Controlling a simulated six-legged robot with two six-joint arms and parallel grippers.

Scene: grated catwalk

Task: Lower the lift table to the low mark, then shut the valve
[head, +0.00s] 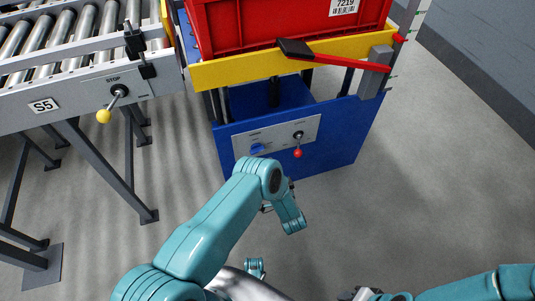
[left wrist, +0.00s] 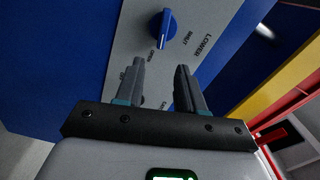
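The blue lift table (head: 340,140) stands ahead with a yellow deck (head: 240,70). Its grey panel (head: 277,137) carries a blue valve knob (head: 258,148) and a lever with a red ball (head: 297,152). In the left wrist view the valve knob (left wrist: 162,28) has its white line toward OPEN. A red pointer (head: 399,38) sits beside the marked post (head: 410,22) at the deck's right. My left gripper (left wrist: 160,68) is open and empty in front of the panel, near the knob; my wrist mostly hides it in the head view. My right gripper is only partly visible at the bottom edge (head: 360,294).
A red crate (head: 270,22) rests on the deck. A red-handled bar with a black end (head: 335,57) lies across the deck's front edge. A roller conveyor (head: 60,95) with a yellow-ball STOP lever (head: 103,116) stands left. The floor at right is clear.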

